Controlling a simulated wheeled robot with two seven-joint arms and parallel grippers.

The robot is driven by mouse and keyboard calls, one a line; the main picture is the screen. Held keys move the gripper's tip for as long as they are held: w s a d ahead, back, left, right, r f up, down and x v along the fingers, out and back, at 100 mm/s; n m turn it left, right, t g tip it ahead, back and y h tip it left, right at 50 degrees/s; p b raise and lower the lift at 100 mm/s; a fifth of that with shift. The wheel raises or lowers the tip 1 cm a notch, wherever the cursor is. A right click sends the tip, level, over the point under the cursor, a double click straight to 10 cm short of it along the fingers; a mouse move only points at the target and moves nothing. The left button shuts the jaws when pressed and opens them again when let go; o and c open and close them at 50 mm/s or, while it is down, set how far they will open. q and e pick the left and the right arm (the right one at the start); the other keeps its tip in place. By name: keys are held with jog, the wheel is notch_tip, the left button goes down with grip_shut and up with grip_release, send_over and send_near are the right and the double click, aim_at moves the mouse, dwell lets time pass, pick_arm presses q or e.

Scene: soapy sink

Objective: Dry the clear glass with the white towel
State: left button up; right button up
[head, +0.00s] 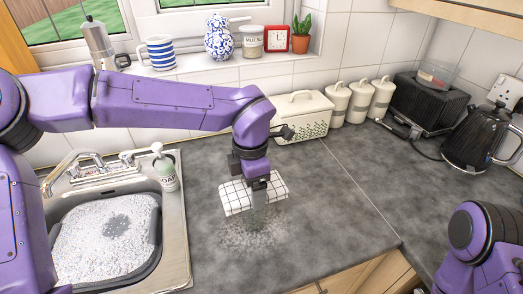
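The white towel (232,197) with a dark grid pattern lies flat on the grey worktop, right of the sink. My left gripper (258,187) points down over the towel's middle and partly hides it. A faint, see-through upright shape, seemingly the clear glass (258,215), shows directly below the fingers at the towel's front edge. Its outline is hard to make out, and I cannot tell whether the fingers grip it. My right arm shows at the bottom right, but its gripper is out of view.
A foam-filled sink (100,240) with a soap bottle (166,170) is at the left. Wet foam marks (240,240) cover the worktop before the towel. A bread bin (303,115), canisters (358,103), toaster (428,103) and kettle (478,137) line the back. The worktop's right part is clear.

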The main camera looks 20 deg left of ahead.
pick_arm(q)
jog(key=shift+w+d, duration=0.3)
jog(key=shift+d, duration=0.05)
jog(key=shift+w+d+r+p, duration=0.2)
jog(key=shift+d+p, duration=0.05)
jog(key=shift+p, duration=0.05)
jog(key=r+p, duration=0.2)
jog(key=r, duration=0.1)
jog(key=r+p, duration=0.1)
jog(key=shift+s+a+r+p, duration=0.1)
jog(key=shift+s+r+p, duration=0.15)
jog(key=shift+p, duration=0.15)
jog(key=shift+w+r+p, duration=0.2)
jog(key=shift+r+p, duration=0.9)
jog(key=shift+p, duration=0.15)
jog(key=shift+s+r+p, duration=0.1)
jog(key=shift+r+p, duration=0.4)
jog(key=shift+r, duration=0.05)
jog(key=shift+f, duration=0.15)
